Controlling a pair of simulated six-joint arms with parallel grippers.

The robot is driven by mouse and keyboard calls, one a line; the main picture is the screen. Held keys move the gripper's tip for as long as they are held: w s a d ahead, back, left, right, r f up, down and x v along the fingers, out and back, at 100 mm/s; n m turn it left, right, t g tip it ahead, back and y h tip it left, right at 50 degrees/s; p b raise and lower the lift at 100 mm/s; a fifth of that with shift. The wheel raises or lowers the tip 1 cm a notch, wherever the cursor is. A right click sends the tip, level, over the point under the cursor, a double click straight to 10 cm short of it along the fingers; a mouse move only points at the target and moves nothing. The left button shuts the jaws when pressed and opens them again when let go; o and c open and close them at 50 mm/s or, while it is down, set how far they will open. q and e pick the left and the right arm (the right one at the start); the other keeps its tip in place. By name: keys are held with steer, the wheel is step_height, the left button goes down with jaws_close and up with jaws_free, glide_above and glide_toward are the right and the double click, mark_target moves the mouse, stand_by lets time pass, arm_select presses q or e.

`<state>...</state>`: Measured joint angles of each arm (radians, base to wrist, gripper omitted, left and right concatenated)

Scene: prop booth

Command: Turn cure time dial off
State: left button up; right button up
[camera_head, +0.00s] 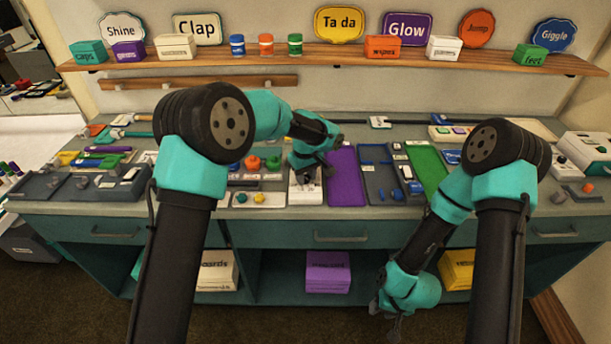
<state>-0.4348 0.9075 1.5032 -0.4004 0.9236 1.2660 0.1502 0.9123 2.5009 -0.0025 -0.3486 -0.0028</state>
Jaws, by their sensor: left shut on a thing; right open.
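My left gripper (309,177) reaches down over a small white box (305,197) on the worktop, near the counter's front edge. It is shut on a small part on top of this box, which appears to be the cure time dial. The dial is mostly hidden by the fingers, so its setting and any label cannot be read. My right gripper (386,308) hangs low in front of the cabinet, below the worktop, and is open and empty.
A purple tray (344,178) lies right of the white box, with a green tray (427,167) further right. Red and green knobs (262,163) sit to the left. Tools crowd the counter's left side. A wooden shelf (330,55) with signs and boxes runs behind.

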arm_select(q)
steer(key=shift+m, duration=0.4)
steer(key=m, duration=0.9)
steer(key=shift+m, duration=0.3)
steer(key=m, duration=0.4)
steer(key=shift+m, duration=0.3)
steer(key=m, duration=0.5)
steer(key=o, duration=0.9)
steer(key=shift+r, duration=0.2)
